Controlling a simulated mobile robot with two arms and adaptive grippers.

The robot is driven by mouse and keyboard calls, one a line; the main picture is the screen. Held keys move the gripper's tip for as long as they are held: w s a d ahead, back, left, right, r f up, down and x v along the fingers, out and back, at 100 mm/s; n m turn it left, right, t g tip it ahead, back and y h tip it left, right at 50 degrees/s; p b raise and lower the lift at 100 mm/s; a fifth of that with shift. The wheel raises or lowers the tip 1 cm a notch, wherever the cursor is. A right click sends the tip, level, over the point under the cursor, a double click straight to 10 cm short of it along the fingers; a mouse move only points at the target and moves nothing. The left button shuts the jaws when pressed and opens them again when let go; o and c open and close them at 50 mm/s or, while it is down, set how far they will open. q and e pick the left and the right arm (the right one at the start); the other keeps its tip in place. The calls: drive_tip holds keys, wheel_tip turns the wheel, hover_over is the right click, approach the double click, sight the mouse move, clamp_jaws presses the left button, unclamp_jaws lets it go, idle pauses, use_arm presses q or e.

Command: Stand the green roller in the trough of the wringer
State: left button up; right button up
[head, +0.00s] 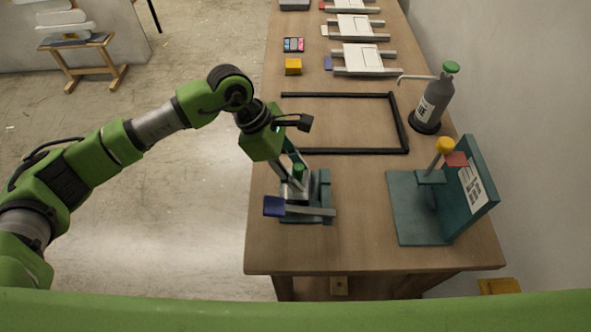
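My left gripper (291,168) reaches down from the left arm to the wringer, over the table's left edge. The wringer (325,190) is a small teal and grey device with a grey bar and a dark blue grip at its front. The green roller (298,171) shows as a small dark green upright piece at the fingertips, over the wringer. The fingers partly hide it, and I cannot tell if they touch it or if its lower end rests in the trough. My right gripper is not in view.
A teal stand (415,215) with a yellow knob is at the right. A grey bottle (433,100) stands behind it. A black frame (350,151) lies on the wooden table (340,253). A yellow block (293,66) and white racks are farther back. The front table strip is clear.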

use_arm(q)
drive_tip(key=shift+w+a+r, duration=0.15)
drive_tip(key=shift+r, duration=0.45)
drive_tip(key=b+v, duration=0.3)
drive_tip(key=v, duration=0.8)
drive_tip(key=shift+r, duration=0.15)
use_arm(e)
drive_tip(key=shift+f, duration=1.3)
